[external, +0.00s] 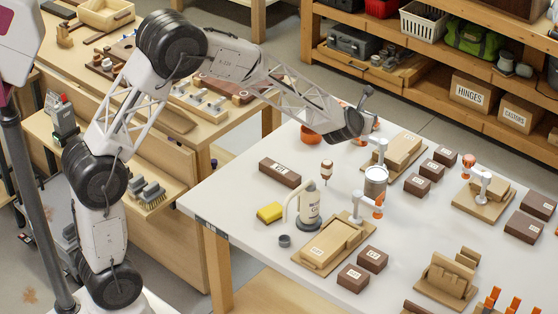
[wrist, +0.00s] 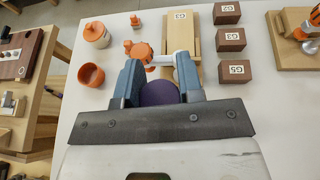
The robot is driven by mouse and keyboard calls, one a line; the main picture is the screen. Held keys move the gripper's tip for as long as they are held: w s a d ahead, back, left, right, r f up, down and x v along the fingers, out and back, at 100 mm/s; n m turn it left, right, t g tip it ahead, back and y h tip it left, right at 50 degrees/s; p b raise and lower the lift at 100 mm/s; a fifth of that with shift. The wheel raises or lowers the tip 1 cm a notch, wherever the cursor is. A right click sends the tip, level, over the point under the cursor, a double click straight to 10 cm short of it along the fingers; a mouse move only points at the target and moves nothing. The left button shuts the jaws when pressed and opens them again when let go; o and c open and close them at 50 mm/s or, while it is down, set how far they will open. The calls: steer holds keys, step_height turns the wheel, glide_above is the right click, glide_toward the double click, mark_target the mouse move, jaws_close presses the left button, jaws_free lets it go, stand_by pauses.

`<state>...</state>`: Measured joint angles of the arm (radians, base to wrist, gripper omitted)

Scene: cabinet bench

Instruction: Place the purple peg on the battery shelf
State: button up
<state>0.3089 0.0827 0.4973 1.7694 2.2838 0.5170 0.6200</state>
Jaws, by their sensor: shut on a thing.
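My gripper (wrist: 159,70) shows at the bottom of the wrist view, its two blue fingers on either side of a round purple thing, the purple peg (wrist: 159,93). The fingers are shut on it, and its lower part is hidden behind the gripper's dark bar. In the external view my gripper (external: 368,118) is above the far left part of the white table, and I cannot make out the peg there. I cannot tell which thing is the battery shelf.
Dark labelled blocks (wrist: 232,39) stand right of the fixture. An orange bowl (wrist: 91,75) and an orange-lidded jar (wrist: 97,34) stand left. Wooden shelving (external: 440,82) stands behind.

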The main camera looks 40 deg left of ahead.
steer(key=s+d+m+h, duration=0.1)
steer(key=s+d, duration=0.4)
steer(key=d, duration=0.5)
steer(key=s+d+m+h, duration=0.15)
steer(key=s+d, duration=0.25)
steer(key=d, duration=0.5)
steer(key=s+d+m+h, duration=0.15)
steer(key=s+d, duration=0.35)
steer(key=d, duration=0.5)
steer(key=shift+n, duration=0.3)
steer(key=f, duration=1.8)
steer(key=shift+s+f, duration=0.1)
steer(key=shift+s, duration=0.2)
steer(key=shift+w, duration=0.1)
glide_above(456, 237)
steer(key=shift+f, duration=0.75)
steer(key=shift+f, duration=1.7)
